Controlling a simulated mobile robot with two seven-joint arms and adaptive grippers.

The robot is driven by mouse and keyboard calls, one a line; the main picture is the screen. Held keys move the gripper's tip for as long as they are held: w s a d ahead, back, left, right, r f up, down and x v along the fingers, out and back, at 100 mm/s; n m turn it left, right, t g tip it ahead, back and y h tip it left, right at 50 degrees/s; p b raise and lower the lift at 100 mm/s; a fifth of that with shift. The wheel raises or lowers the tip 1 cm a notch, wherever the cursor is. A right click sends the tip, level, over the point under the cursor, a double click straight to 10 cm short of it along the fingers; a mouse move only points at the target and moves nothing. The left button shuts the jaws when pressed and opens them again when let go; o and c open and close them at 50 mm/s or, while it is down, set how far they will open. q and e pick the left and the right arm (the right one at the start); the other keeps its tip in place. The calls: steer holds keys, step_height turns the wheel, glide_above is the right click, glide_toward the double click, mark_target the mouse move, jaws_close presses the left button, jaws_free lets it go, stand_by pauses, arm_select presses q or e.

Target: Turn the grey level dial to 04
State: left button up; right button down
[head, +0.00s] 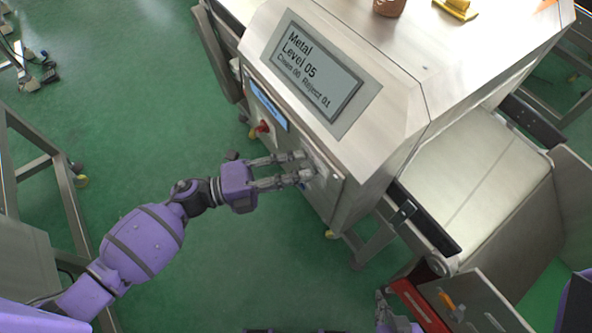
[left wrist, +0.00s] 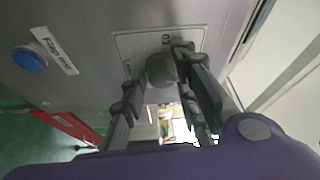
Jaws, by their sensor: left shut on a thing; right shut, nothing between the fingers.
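The grey level dial (left wrist: 162,70) sits on a light panel plate on the front of the metal detector. In the left wrist view it lies between the two fingers of my left gripper (left wrist: 160,100), which is shut on it. In the head view my left gripper (head: 306,166) reaches the machine's front from the left, and its fingers hide most of the dial. The display (head: 316,76) reads "Metal", "Level 05", "Clean 00 Reject 01". My right gripper (head: 383,304) is partly in view at the bottom edge, shut and empty.
A blue button (left wrist: 30,59) with a label is left of the dial. A red knob (head: 263,127) projects from the front. The conveyor (head: 480,170) extends right, with a red bin (head: 416,304) below. A brown object (head: 389,6) and a gold object (head: 456,8) are on top.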

arm_select(q)
steer(key=n+t, duration=0.1)
steer(key=n, duration=0.3)
steer(key=s+f+n+t+h+b, duration=0.1)
steer(key=n+t, duration=0.1)
steer(key=n, duration=0.3)
steer(key=n+t, duration=0.2)
steer(key=n, duration=0.2)
steer(key=shift+s+d+f+n+h+b, duration=0.15)
steer(key=shift+d+f+n+h+b, duration=0.05)
steer(key=shift+d+n+h+b, duration=0.1)
steer(key=o, duration=0.9)
steer(key=shift+o, duration=0.4)
steer(key=shift+r, duration=0.15)
steer(key=shift+r, duration=0.1)
